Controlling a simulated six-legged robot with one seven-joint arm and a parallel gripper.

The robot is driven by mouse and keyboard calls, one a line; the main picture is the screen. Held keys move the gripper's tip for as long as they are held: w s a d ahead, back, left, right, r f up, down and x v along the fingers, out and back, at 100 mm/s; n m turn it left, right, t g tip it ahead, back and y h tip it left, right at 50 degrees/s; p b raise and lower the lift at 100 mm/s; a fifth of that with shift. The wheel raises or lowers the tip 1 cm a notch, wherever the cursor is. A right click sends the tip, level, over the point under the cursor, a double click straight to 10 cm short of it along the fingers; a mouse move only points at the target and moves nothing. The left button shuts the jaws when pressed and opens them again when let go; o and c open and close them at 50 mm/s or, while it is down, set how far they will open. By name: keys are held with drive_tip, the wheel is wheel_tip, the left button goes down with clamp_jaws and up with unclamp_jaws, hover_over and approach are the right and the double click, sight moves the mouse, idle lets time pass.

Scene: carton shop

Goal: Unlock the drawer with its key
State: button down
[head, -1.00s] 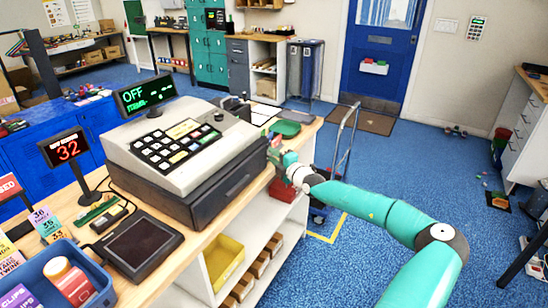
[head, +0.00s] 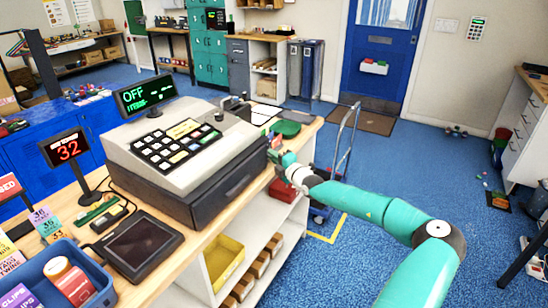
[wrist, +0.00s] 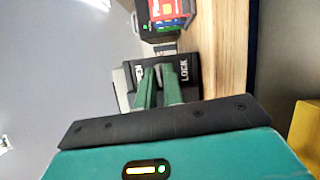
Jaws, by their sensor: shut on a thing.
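The cash register (head: 170,140) stands on the wooden counter, with its dark drawer (head: 236,186) below and looking closed. My gripper (head: 276,160) is at the right end of the register, low by the counter edge. In the wrist view its two green fingers (wrist: 160,82) are close together in front of a black lock plate (wrist: 192,72) with white lettering, "LOCK" on the right side. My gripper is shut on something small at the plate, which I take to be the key. The fingers hide it, so I cannot tell how deep it sits or how it is turned.
A black holder with red cards (wrist: 168,14) is just beyond the lock plate. The wooden counter edge (wrist: 224,60) runs close beside the fingers. A yellow bin (head: 224,262) is on the shelf below. A hand truck (head: 346,145) stands behind my forearm.

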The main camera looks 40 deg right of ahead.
drive_tip(key=n+t, duration=0.1)
drive_tip(key=n, duration=0.1)
drive_tip(key=n+y, duration=0.1)
drive_tip(key=n, duration=0.2)
drive_tip(key=shift+d+f+t, duration=0.1)
drive_tip(key=shift+t, duration=0.3)
drive_tip(key=n+t+y, duration=0.1)
drive_tip(key=n, duration=0.3)
drive_tip(key=shift+d, duration=0.1)
drive_tip(key=n+y, duration=0.1)
drive_tip(key=n, duration=0.2)
drive_tip(key=n+y, duration=0.2)
drive_tip(key=n, duration=0.1)
drive_tip(key=shift+w+d+n+t, duration=0.1)
drive_tip(key=shift+n+t, duration=0.2)
drive_tip(key=shift+d+n+y, duration=0.1)
drive_tip(key=shift+n+y, duration=1.6)
drive_tip(key=shift+n, duration=1.1)
drive_tip(key=c, duration=1.6)
unclamp_jaws()
drive_tip(key=shift+f, duration=0.1)
drive_tip(key=shift+f+g, duration=0.2)
drive_tip(key=shift+g, duration=0.2)
